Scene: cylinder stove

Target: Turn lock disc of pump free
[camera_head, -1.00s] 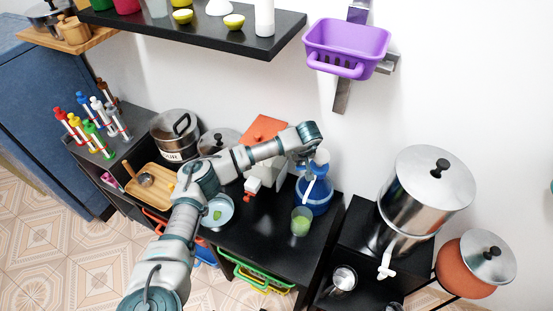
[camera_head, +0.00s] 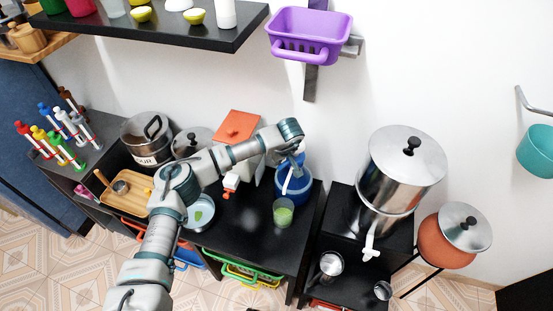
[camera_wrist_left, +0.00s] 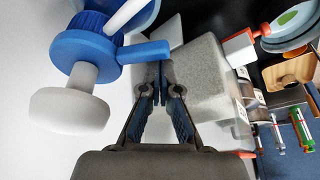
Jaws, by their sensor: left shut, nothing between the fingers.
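The pump stands in a blue container (camera_head: 293,186) on the black counter in the head view. In the left wrist view its blue lock disc (camera_wrist_left: 85,50) has a blue tab (camera_wrist_left: 140,53) sticking out to the right. A white pump stem with a round white knob (camera_wrist_left: 68,110) comes out of the disc. My left gripper (camera_wrist_left: 157,78) is shut and empty, its fingertips right beside the tab's end; I cannot tell if they touch. In the head view my left wrist hangs above the container and hides the disc. My right gripper is not in view.
A glass with green content (camera_head: 283,212) stands in front of the container. A white box with an orange lid (camera_head: 238,126) is left of it. A black shelf (camera_head: 150,32) and a purple basket (camera_head: 310,36) hang above. A large steel pot (camera_head: 405,165) is right.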

